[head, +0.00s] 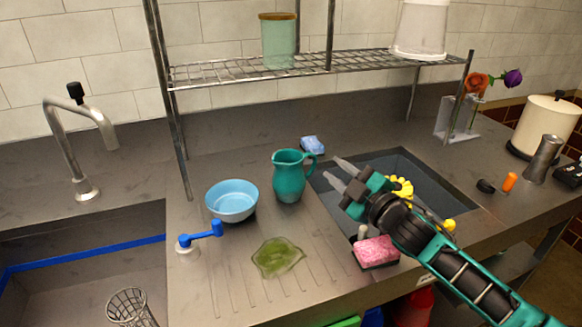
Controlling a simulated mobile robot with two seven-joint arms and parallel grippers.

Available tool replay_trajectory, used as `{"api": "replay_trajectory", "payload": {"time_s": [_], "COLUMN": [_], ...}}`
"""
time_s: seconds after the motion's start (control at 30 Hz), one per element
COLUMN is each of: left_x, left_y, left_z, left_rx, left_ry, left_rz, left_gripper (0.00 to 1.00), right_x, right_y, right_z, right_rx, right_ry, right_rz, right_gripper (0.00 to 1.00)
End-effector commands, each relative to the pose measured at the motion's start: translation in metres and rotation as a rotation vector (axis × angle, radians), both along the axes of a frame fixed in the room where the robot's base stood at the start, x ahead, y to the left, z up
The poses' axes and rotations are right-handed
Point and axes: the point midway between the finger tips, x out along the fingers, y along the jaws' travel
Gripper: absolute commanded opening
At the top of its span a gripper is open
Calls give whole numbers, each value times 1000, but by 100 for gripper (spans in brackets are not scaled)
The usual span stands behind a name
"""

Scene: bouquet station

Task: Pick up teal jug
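The teal jug (289,177) stands upright on the grey counter, left of the sink basin, with its handle on the right side. My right gripper (334,170) comes in from the lower right and hangs over the sink basin. Its two fingers are spread apart with nothing visible between them. The fingertips point left toward the jug and look a short way right of its handle. My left gripper is not in view.
A blue bowl (232,202) stands close left of the jug. A green dish (277,257) and pink sponge (376,252) lie in front. A blue sponge (313,145) lies behind. A wire shelf (300,68) spans above the counter's back. The sink (420,182) opens at right.

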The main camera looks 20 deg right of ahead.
Motion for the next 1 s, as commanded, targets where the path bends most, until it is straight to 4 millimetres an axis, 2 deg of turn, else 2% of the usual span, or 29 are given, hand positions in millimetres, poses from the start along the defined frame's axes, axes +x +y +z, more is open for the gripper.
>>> {"api": "replay_trajectory", "payload": {"time_s": [0.03, 0.2, 0.6, 1.0], "left_x": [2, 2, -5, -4], "left_y": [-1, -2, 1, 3], "left_z": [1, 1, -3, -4], "left_rx": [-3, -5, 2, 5], "left_ry": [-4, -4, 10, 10], "left_rz": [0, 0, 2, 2], "left_gripper": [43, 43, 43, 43], "right_x": [1, 7, 63, 91], "right_y": [-3, -6, 2, 7], "right_z": [-11, -22, -22, -23], "right_rx": [32, 80, 80, 79], "right_ry": [29, 63, 62, 62], "right_rz": [-3, -11, -11, -11], "right_gripper": [28, 28, 28, 28]}}
